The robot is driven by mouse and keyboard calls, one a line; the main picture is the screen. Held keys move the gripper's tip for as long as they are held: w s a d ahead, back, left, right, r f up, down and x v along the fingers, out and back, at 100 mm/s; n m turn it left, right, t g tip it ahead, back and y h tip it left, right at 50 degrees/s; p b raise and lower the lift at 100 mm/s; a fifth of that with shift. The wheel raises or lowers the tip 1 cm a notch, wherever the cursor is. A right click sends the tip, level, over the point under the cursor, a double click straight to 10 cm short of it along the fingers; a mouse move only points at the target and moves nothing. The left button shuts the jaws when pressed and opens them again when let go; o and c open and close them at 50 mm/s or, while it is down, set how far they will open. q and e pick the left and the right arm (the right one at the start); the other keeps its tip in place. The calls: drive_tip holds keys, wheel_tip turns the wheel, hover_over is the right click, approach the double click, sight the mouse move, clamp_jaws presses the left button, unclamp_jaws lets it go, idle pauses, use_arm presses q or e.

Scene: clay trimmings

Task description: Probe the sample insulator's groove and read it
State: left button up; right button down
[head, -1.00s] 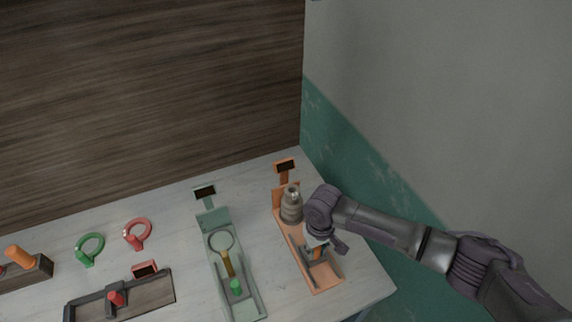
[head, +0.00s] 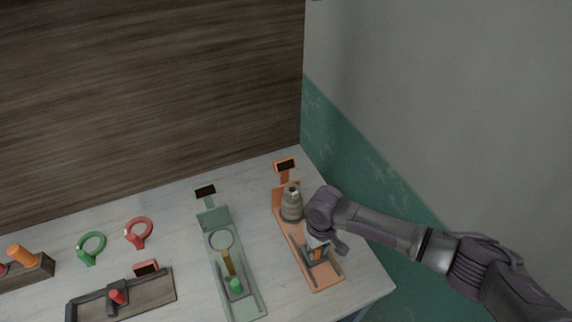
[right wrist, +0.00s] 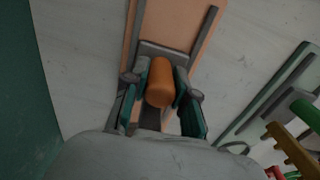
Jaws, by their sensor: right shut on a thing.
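The sample insulator (head: 291,204), a grey-brown ribbed piece, stands upright at the far end of an orange tray fixture (head: 326,284). A small dark display (head: 285,166) on an orange post stands behind it; I cannot read anything on it. My right gripper (head: 316,248) is over the near part of the fixture. In the right wrist view, its fingers (right wrist: 161,88) are shut on an orange handle (right wrist: 160,82), which rises from a grey slide between two rails. Whether the probe touches the insulator's groove is hidden by my arm. My left gripper does not show.
A green fixture (head: 251,305) with a ring-ended tool (head: 222,241) lies left of the orange one. Further left are a red ring (head: 138,232), a green ring (head: 91,247) and a dark tray (head: 152,291) with a red knob. A wall rises close on the right.

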drive_tip(key=shift+s+d+p, duration=0.1)
drive_tip(key=shift+s+p, duration=0.2)
drive_tip(key=shift+p, duration=0.15)
unclamp_jaws()
idle(0.6)
wheel_tip(320, 180, up, 3)
drive_tip(key=shift+f+p, duration=0.1)
drive_tip(key=shift+p, duration=1.1)
drive_tip(key=shift+r, duration=2.1)
